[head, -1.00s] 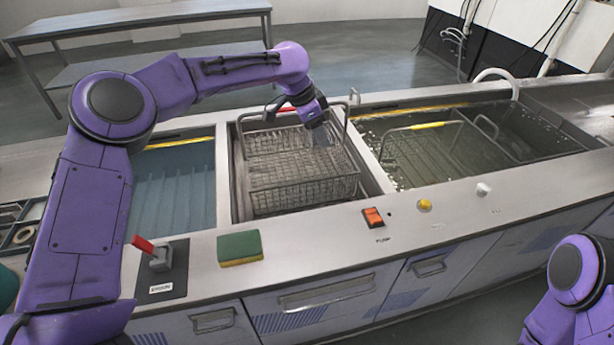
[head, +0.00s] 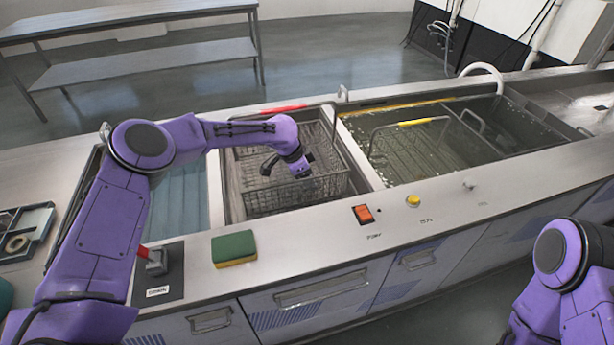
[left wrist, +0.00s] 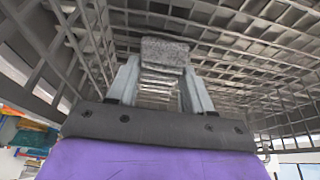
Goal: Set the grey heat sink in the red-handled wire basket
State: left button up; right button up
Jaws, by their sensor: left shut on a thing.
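The wire basket (head: 322,183) with a red handle (head: 284,109) sits in the middle tank. My left gripper (head: 300,172) reaches down over the inside of the basket. In the left wrist view, my left gripper (left wrist: 160,80) is shut on the grey heat sink (left wrist: 165,52), a finned block between the two fingers. Wire mesh of the basket surrounds it in that view. In the head view the heat sink is hidden or too small to make out. Whether it touches the basket floor I cannot tell. My right arm shows at the lower right, but its gripper is out of view.
A yellow-handled basket (head: 412,160) sits in the right tank. The left tank (head: 180,200) holds bluish liquid. A green sponge (head: 233,246), a red-handled lever (head: 155,262) and an orange switch (head: 363,214) are along the front ledge. A parts tray (head: 40,232) lies far left.

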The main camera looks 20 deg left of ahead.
pick_arm(q)
jog(key=shift+f, duration=0.15)
jog(key=o, duration=1.1)
jog(key=shift+r, duration=0.3)
jog(key=b+v, duration=0.1)
jog(key=v, duration=1)
jog(key=shift+s+a+r, duration=0.2)
jog(key=shift+r, duration=0.15)
